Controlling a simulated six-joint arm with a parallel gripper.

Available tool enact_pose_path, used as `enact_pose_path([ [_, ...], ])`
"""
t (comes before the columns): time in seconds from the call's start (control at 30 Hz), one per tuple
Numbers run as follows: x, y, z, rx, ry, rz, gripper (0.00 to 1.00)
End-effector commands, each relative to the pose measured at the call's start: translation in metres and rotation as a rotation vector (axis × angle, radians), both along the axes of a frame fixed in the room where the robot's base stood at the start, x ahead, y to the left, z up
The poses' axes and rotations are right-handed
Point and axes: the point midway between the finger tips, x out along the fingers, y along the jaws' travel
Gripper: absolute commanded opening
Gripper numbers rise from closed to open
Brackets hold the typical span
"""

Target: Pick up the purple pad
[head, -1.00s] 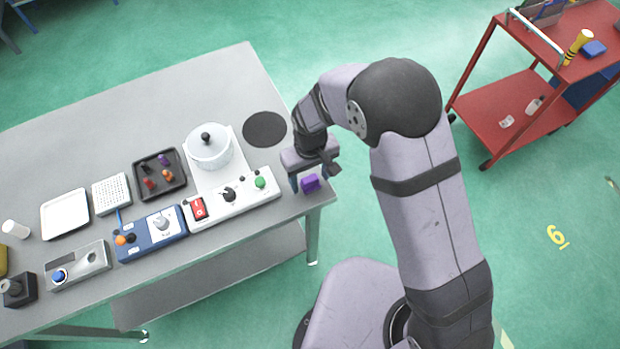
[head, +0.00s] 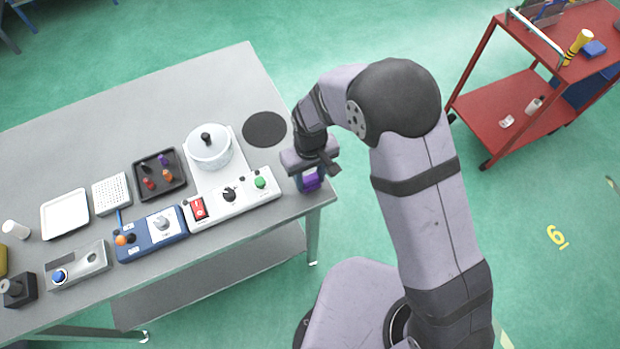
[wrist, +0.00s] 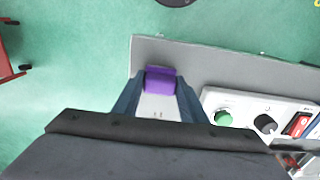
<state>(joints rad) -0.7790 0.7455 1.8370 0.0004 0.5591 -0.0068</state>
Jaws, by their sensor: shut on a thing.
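The purple pad (head: 311,182) is at the right corner of the grey table, between the fingers of my gripper (head: 309,184). In the wrist view the purple pad (wrist: 160,80) sits between the two blue fingertips of my gripper (wrist: 160,84), which are shut on its sides. Part of the pad is hidden by the fingers in the head view. I cannot tell whether the pad touches the table.
A white control panel (head: 240,201) with a green knob (head: 260,183) and a red switch lies just left of my gripper. A pot (head: 208,150) and a black disc (head: 265,129) are behind it. The table (head: 215,85) is clear at the back.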

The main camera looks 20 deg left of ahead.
Motion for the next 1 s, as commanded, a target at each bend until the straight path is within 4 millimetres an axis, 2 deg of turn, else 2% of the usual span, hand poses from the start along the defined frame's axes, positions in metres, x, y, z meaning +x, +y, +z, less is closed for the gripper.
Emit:
enact_pose_path([
  [0.17,0.001,0.001,0.018,0.003,-0.003,0.0,0.17],
  [0.6,0.001,0.001,0.082,0.003,-0.003,0.0,0.17],
  [0.8,0.0,0.0,0.094,0.0,0.0,0.0,0.17],
  [1.0,0.0,0.0,0.095,0.0,0.0,0.0,0.17],
])
